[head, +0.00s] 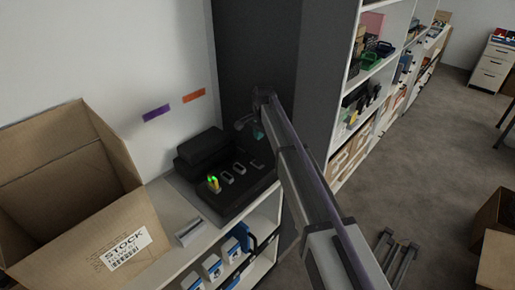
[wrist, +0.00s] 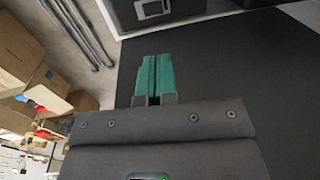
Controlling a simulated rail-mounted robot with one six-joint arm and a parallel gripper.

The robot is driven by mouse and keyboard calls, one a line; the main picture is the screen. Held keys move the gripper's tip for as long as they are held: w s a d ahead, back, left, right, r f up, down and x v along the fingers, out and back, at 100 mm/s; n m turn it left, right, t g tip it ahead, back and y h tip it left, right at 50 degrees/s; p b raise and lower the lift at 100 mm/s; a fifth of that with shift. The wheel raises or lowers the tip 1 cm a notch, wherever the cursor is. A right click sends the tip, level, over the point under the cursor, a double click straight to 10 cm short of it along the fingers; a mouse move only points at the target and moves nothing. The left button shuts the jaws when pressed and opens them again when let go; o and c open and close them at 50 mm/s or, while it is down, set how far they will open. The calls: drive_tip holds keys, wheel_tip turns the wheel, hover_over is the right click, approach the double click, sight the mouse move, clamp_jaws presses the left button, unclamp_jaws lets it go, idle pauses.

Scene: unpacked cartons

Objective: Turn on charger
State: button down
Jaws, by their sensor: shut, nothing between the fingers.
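The charger (head: 235,208) is a black unit on the white shelf top in the head view, with a raised back block and a row of pale-edged bays. A yellow-orange item (head: 213,187) with a glowing green light stands in its leftmost bay; the other bays look empty. I cannot make out a switch. My gripper (head: 257,132) is above the charger's far right end, against the dark panel, and partly hidden by my arm. In the wrist view my gripper's teal fingers (wrist: 154,75) are together and empty, apart from any object.
An open cardboard box (head: 80,225) stands left of the charger. A small grey item (head: 188,232) lies between them. A tall dark panel (head: 290,60) rises close to my gripper. Purple (head: 156,113) and orange (head: 194,96) strips are on the wall. Stocked shelves (head: 375,80) extend right.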

sight(258, 163)
drive_tip(key=f+b, duration=0.4)
drive_tip(key=a+f+b, duration=0.1)
drive_tip(key=f+b, duration=0.4)
drive_tip(key=w+f+b, duration=0.1)
drive_tip(key=f+b, duration=0.3)
drive_tip(key=shift+a+f, duration=0.2)
drive_tip(key=shift+f, duration=0.2)
drive_tip(key=shift+r, duration=0.1)
drive_tip(key=shift+w+f+b, duration=0.1)
drive_tip(key=shift+f+b, duration=0.15)
drive_tip(key=shift+b, duration=0.1)
drive_tip(key=shift+s+d+r, duration=0.2)
drive_tip(key=shift+s+d, duration=0.35)
drive_tip(key=shift+d, duration=0.1)
drive_tip(key=shift+a, duration=0.1)
drive_tip(key=shift+r+p, duration=0.1)
drive_tip(key=shift+p, duration=0.25)
